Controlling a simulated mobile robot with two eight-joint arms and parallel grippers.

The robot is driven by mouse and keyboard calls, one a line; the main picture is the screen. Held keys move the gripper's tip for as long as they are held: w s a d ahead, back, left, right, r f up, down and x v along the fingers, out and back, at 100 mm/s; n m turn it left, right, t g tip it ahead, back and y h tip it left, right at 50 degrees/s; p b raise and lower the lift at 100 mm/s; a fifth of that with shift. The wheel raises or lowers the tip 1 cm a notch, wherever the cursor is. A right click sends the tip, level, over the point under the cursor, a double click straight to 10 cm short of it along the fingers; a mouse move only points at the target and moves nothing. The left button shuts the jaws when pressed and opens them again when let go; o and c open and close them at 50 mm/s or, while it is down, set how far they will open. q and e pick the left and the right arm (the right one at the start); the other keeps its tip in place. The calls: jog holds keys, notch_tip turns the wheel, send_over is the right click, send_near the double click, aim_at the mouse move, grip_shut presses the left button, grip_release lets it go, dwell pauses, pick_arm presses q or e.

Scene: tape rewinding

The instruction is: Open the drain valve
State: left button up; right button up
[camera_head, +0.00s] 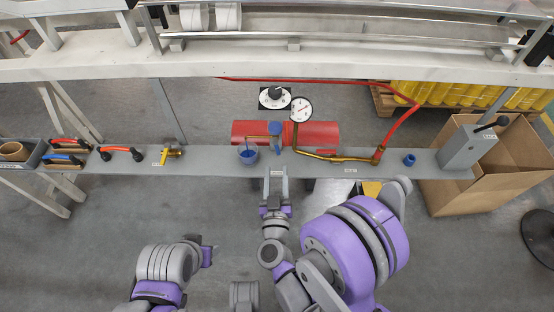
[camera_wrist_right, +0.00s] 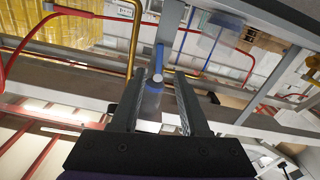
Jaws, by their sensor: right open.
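A blue upright fitting (camera_head: 276,131), which looks like the drain valve, stands at the front of the red tank (camera_head: 320,134) beside brass piping. A blue cup (camera_head: 248,155) is just left of it. My right gripper (camera_head: 276,172) is open, in front of and below the fitting at the shelf's front edge. In the right wrist view, a blue stem with a translucent blue body (camera_wrist_right: 152,100) shows between the open fingers (camera_wrist_right: 160,82). Whether either finger touches it I cannot tell.
The grey shelf (camera_head: 215,161) carries red- and blue-handled tools (camera_head: 120,153), a yellow valve (camera_head: 170,153), a small blue part (camera_head: 409,159) and a grey lever box (camera_head: 466,147). A cardboard box (camera_head: 490,185) stands right.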

jog(key=shift+s+f+b, duration=0.1)
jog(key=shift+s+b, duration=0.6)
jog(key=shift+s, duration=0.2)
